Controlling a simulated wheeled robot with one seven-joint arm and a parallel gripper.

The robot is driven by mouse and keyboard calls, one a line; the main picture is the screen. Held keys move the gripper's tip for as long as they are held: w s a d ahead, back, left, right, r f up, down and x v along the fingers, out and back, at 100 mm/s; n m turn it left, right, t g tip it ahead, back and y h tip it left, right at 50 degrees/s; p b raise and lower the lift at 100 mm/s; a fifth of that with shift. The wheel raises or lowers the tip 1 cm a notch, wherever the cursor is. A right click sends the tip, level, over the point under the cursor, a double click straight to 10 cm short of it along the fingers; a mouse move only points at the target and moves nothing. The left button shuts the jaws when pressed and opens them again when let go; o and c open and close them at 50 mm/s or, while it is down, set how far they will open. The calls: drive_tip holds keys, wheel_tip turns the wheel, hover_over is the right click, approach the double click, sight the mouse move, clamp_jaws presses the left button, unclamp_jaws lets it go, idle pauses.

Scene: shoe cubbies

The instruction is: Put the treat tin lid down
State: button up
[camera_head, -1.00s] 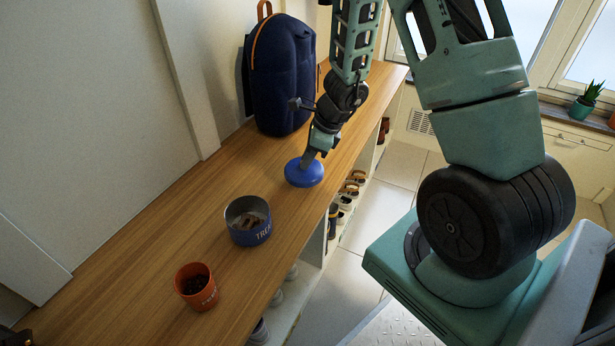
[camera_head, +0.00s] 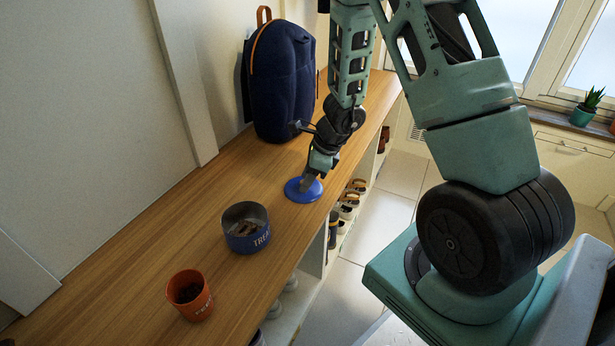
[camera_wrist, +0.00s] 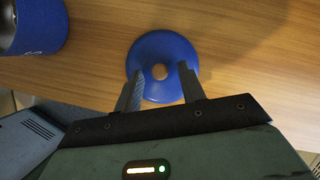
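The treat tin lid (camera_head: 296,194) is a round blue disc with a small round light-wood knob. It lies flat on the wooden bench top, right of and beyond the tin. In the wrist view the lid (camera_wrist: 148,50) is just ahead of my fingers. My gripper (camera_wrist: 160,73) is open, its two fingertips on either side of the knob with a gap to it. My gripper also shows low over the lid in the head view (camera_head: 308,184). The blue treat tin (camera_head: 246,236) stands uncovered with brown treats inside; part of it shows in the wrist view (camera_wrist: 40,25).
An orange cup (camera_head: 190,296) with dark contents stands nearer along the bench (camera_head: 150,250). A dark blue backpack (camera_head: 283,85) stands behind the lid against the wall. Shoes sit in the cubbies below the bench's right edge. Bench between tin and backpack is mostly clear.

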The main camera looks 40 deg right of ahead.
drive_tip(key=p+v, duration=0.6)
drive_tip(key=v, duration=0.6)
drive_tip(key=s+a+r+n+g, duration=0.1)
drive_tip(key=s+a+r+n, duration=0.15)
drive_tip(key=a+n, duration=0.45)
drive_tip(key=s+a+r+n+g+y, duration=0.15)
drive_tip(key=a+r+n, duration=0.3)
drive_tip(key=a, duration=0.45)
drive_tip(key=s+a+r+n+g, duration=0.1)
drive_tip(key=s+a+r+n, duration=0.2)
drive_tip(key=a+n, duration=0.4)
drive_tip(key=s+a+r+n+h, duration=0.2)
drive_tip(key=s+a+n, duration=0.1)
drive_tip(key=s+n, duration=0.3)
drive_tip(key=s+a+r+n+h, duration=0.2)
drive_tip(key=s+a+n, duration=0.1)
drive_tip(key=s+n, duration=0.4)
drive_tip(key=n, duration=0.3)
drive_tip(key=shift+a, duration=0.2)
drive_tip(key=shift+r+t, duration=0.15)
drive_tip(key=shift+t, duration=0.1)
